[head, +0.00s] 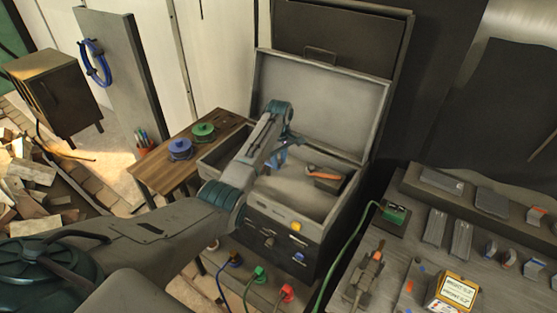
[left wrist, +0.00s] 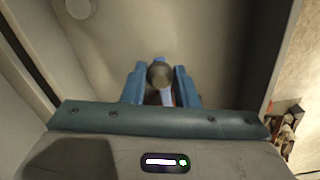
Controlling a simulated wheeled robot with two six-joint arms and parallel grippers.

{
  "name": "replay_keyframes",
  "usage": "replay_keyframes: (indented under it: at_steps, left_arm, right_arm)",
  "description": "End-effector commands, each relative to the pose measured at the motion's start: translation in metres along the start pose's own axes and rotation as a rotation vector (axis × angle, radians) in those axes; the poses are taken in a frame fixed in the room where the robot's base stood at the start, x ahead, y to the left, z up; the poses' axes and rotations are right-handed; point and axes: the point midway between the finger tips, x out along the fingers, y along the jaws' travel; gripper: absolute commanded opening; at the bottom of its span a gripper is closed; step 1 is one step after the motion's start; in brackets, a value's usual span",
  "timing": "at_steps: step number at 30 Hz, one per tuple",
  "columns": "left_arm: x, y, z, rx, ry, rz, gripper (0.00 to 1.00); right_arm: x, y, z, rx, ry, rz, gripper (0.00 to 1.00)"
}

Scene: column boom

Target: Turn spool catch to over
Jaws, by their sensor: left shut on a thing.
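My left gripper (head: 282,156) reaches down into the open grey case (head: 310,85) in the head view. In the left wrist view the two blue fingers of this gripper (left wrist: 160,82) are shut on a small round grey-brown knob (left wrist: 160,74), which seems to be the spool catch. A pale blue part shows just below the knob between the fingers. The catch's markings and its turned position cannot be read. In the head view the catch is mostly hidden by my gripper. My right gripper is in neither view.
An orange-handled tool (head: 322,174) lies in the case, right of my gripper. A wooden table (head: 165,180) with green (head: 203,130) and blue (head: 180,148) round pieces stands left. A grey workbench (head: 400,255) stands right. A green cable (head: 345,245) runs between case and bench.

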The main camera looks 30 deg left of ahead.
Motion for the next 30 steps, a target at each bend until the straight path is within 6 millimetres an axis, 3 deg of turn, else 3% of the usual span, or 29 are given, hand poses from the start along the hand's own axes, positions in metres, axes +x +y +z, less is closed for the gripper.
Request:
replay_keyframes:
  at_steps: [12, 13, 15, 16, 25, 30]
  left_arm:
    - [-0.002, 0.001, -0.001, -0.008, 0.002, 0.003, 0.04]
    - [-0.002, 0.001, -0.001, -0.008, 0.002, 0.003, 0.32]
    - [-0.001, 0.001, -0.001, -0.008, 0.002, 0.002, 0.46]
    - [-0.001, 0.001, -0.001, -0.007, 0.002, 0.002, 0.48]
    - [-0.002, 0.001, -0.001, -0.006, 0.001, 0.002, 0.48]
    - [-0.019, 0.001, -0.001, -0.007, 0.003, 0.004, 0.48]
  right_arm:
    - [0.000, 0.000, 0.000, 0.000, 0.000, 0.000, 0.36]
    - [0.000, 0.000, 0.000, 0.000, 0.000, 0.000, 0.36]
    - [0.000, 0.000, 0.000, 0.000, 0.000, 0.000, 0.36]
    - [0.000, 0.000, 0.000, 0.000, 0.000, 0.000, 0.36]
    - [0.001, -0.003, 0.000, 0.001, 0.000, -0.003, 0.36]
    - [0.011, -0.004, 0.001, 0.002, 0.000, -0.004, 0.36]
